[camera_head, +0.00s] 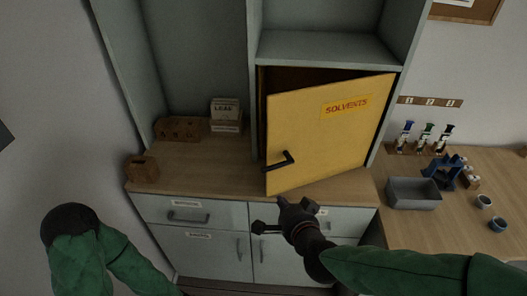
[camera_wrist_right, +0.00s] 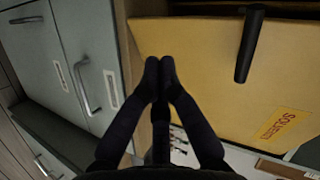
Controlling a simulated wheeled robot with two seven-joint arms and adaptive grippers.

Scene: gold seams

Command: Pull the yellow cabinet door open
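The yellow cabinet door (camera_head: 322,130), labelled SOLVENTS, stands ajar in the head view. Its free edge is at the left, and a dark gap shows along its top and left. Its black lever handle (camera_head: 280,161) is near the lower free edge. My right gripper (camera_head: 282,202) is just below the door's lower left corner, apart from the handle. In the right wrist view its fingertips (camera_wrist_right: 160,64) are together and empty, overlapping the yellow door (camera_wrist_right: 205,60); whether they touch it I cannot tell. The handle (camera_wrist_right: 249,45) is right of them. My left gripper is out of view.
Grey drawers and cupboards with handles (camera_head: 187,217) lie below the wooden counter (camera_head: 205,180). A wooden rack (camera_head: 178,129), a card box (camera_head: 226,114) and a wooden block (camera_head: 142,169) stand at left. A grey bin (camera_head: 413,193) and a blue device (camera_head: 444,172) stand at right.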

